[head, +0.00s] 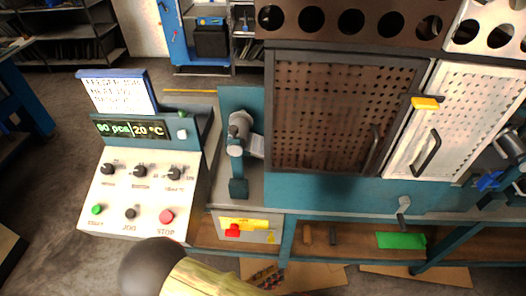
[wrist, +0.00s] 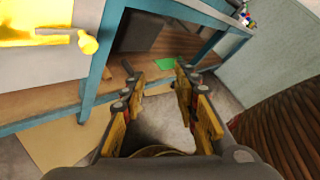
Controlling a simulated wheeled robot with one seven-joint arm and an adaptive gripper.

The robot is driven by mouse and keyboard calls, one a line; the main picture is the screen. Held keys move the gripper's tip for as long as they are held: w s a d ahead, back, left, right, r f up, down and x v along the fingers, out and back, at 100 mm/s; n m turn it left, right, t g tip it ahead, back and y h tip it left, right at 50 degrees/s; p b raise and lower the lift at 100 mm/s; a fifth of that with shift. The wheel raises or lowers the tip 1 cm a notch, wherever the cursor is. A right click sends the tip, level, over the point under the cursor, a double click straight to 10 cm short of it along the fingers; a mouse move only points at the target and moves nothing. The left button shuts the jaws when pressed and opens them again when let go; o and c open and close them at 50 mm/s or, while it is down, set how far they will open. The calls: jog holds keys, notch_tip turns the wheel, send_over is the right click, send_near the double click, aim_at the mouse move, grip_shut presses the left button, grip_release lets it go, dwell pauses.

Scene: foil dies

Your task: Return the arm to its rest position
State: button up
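My gripper (wrist: 158,88) shows in the wrist view with its two yellow and dark fingers spread apart. Nothing is between them. They face the lower shelf of a blue-framed bench, and I see no contact with it. In the head view, part of my arm (head: 190,280), a dark round joint and a pale yellow link, shows at the bottom edge, in front of the bench. My gripper's fingers cannot be made out in the head view.
A control panel (head: 138,190) with knobs and buttons stands left. A red knob (head: 232,230) sits on a yellow plate. The machine has a closed brown perforated door (head: 340,110) and a white one (head: 455,115). A green item (head: 400,240) lies on the lower shelf. Cardboard (wrist: 65,140) lies below.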

jog(key=s+d+r+m+g+y, duration=0.2)
jog(key=r+m+g+y, duration=0.3)
jog(key=r+m, duration=0.7)
jog(key=s+d+r+m+g+y, duration=0.15)
jog(key=r+m+g+y, duration=0.3)
jog(key=r+m, duration=0.8)
jog(key=d+r+m+t+y, duration=0.1)
jog(key=d+r+m+t, duration=0.2)
jog(key=d+r, duration=0.3)
jog(key=d+r+m+t+y+p, duration=0.1)
jog(key=d+r+m+t, duration=0.2)
jog(key=r, duration=0.9)
jog(key=d+m, duration=0.1)
jog(key=d, duration=0.2)
jog(key=shift+w+d+r+t, duration=0.3)
jog(key=shift+r+t, duration=0.05)
jog(key=shift+y, duration=0.25)
